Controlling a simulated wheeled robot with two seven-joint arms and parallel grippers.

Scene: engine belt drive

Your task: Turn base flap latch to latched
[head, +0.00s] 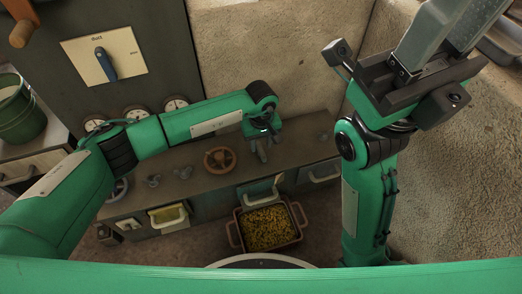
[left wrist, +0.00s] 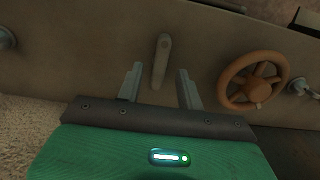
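A slim grey lever (left wrist: 160,62), which looks like the flap latch, lies on the brown panel in the left wrist view. It runs nearly up and down in that picture, with its rounded end at the top. My left gripper (left wrist: 160,88) is open, its two fingers apart on either side of the lever's lower end, with nothing held. Contact cannot be told. In the head view my left gripper (head: 261,152) points down at the bench and hides the lever. My right gripper (head: 450,35) is raised at the upper right, its fingertips cut off by the frame.
A brown handwheel (head: 219,160) is beside the left gripper; it also shows in the left wrist view (left wrist: 252,82). A grey knob (head: 323,137) is to the right. A bin of yellow bits (head: 238,242) stands below. A dial panel (head: 104,56) is behind the left arm.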

